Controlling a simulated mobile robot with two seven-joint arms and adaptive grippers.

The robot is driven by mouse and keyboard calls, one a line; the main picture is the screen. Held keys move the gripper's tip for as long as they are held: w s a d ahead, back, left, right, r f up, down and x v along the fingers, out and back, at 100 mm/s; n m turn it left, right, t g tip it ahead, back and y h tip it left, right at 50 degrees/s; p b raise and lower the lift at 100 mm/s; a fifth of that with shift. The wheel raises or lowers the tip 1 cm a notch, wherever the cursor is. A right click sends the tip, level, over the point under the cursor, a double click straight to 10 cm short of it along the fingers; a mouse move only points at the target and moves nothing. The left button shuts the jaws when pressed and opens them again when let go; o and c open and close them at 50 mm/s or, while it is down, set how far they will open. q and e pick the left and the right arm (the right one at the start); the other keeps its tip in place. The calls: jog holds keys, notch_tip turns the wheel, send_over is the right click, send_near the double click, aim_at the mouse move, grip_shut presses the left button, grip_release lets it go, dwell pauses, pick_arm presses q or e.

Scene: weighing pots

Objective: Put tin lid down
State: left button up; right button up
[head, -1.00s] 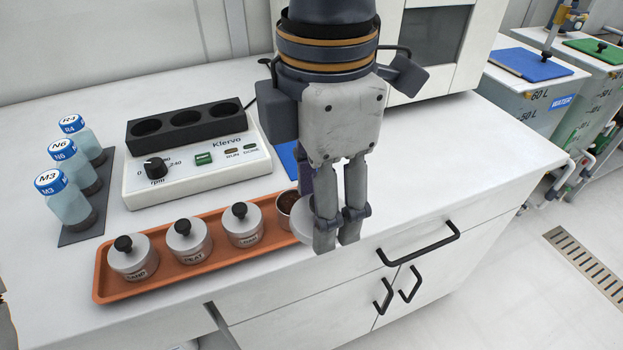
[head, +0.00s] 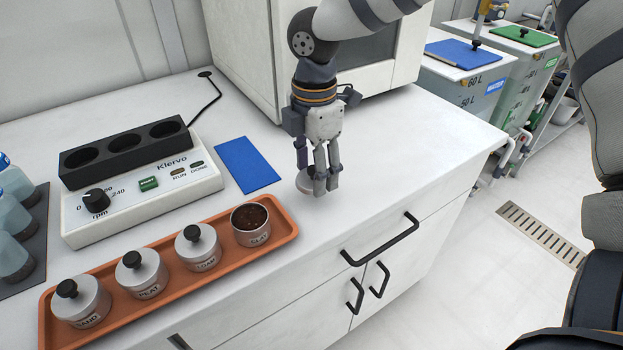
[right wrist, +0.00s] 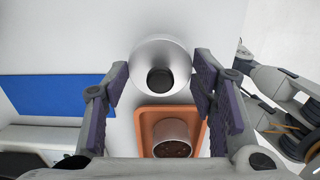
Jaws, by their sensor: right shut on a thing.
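The tin lid (head: 304,182), a grey metal disc, is partly hidden behind the fingers of my right gripper (head: 325,188). The gripper points down over the white bench, to the right of the blue mat, and is shut on the lid. In the right wrist view the lid (right wrist: 147,52) with its black knob (right wrist: 160,79) shows between the two fingers. Whether the lid touches the bench is hard to tell. The open tin (head: 251,226), filled with dark brown soil, stands at the right end of the orange tray (head: 285,238).
Several lidded tins, including a nearby one (head: 198,249), stand along the tray. The blue mat (head: 247,165) lies flat behind it, beside the Klervo device (head: 140,205). The white bench (head: 390,150) is clear right of the gripper, up to its edge. A white cabinet stands behind.

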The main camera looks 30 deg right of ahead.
aim_at(313, 167)
notch_tip(313, 167, down, 3)
jog(key=shift+w+d+f, duration=0.1)
jog(key=shift+w+f, duration=0.05)
jog(key=shift+f, duration=0.05)
jog(key=shift+f, duration=0.15)
jog(key=o, duration=0.8)
jog(key=shift+o, duration=0.2)
notch_tip(313, 167, up, 12)
jog(key=shift+r, duration=0.2)
